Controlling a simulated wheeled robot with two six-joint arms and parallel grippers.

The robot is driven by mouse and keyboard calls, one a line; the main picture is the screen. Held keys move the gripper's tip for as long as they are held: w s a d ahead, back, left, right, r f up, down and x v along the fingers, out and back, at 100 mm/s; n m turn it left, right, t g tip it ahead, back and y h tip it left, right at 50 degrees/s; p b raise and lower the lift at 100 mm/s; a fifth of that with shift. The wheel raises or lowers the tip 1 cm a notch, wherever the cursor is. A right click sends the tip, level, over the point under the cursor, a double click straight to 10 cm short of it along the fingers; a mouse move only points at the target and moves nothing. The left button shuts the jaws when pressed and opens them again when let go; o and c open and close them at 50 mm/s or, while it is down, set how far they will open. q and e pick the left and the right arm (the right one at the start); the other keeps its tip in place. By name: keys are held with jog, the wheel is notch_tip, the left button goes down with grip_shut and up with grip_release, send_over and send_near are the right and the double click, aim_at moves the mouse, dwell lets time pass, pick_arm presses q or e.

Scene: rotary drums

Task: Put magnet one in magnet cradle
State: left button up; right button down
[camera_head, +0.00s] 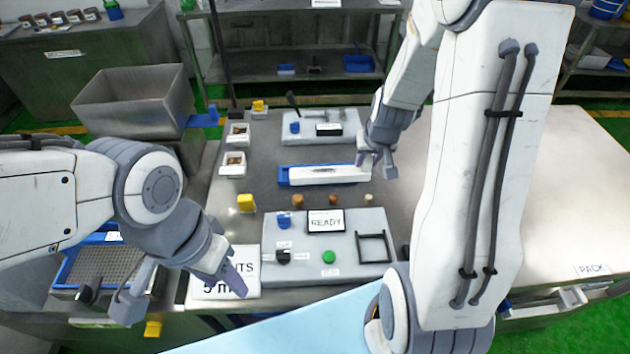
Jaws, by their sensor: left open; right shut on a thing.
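My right gripper (377,168) is at the right end of a long white bar (325,174) that lies in a blue-edged holder (284,175) in the middle of the bench. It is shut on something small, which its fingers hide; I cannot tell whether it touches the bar.
A grey panel (350,270) has a "READY" screen (326,221), a green button (329,257) and a black frame (373,247). A yellow block (246,203) and a metal bin (135,98) are at left.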

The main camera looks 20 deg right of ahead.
jog(key=shift+w+d+f, duration=0.1)
jog(key=shift+w+d, duration=0.2)
jog(key=shift+d, duration=0.1)
jog(key=w+f+p, duration=0.3)
jog(key=w+f, duration=0.7)
jog(key=w, duration=0.1)
jog(key=shift+f+p, duration=0.25)
jog(key=shift+p, duration=0.15)
jog(key=shift+s+f, duration=0.1)
jog(key=shift+f, duration=0.15)
jog(key=c, duration=0.6)
grip_release()
